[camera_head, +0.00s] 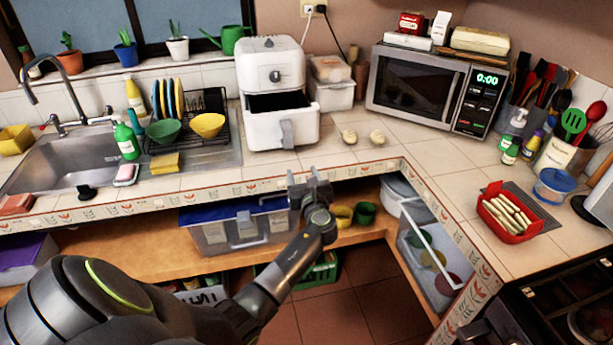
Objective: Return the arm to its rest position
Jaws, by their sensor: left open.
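My left arm comes in from the lower left. Its gripper (309,183) is open and seems empty, in front of the counter's front edge and below the white air fryer. It partly covers the edge and the shelf behind it. My right gripper does not show. The white air fryer (272,75) stands on the counter with its drawer pulled out. Two small pale round items (363,137) lie on the counter to its right.
The tiled counter (330,160) bends right around the corner. A microwave (420,90), a red tray (508,212) of pale sticks, a sink (70,160) and a dish rack (200,110) stand along it. A blue-lidded bin (238,225) sits on the shelf below. Red floor (355,300) is open lower middle.

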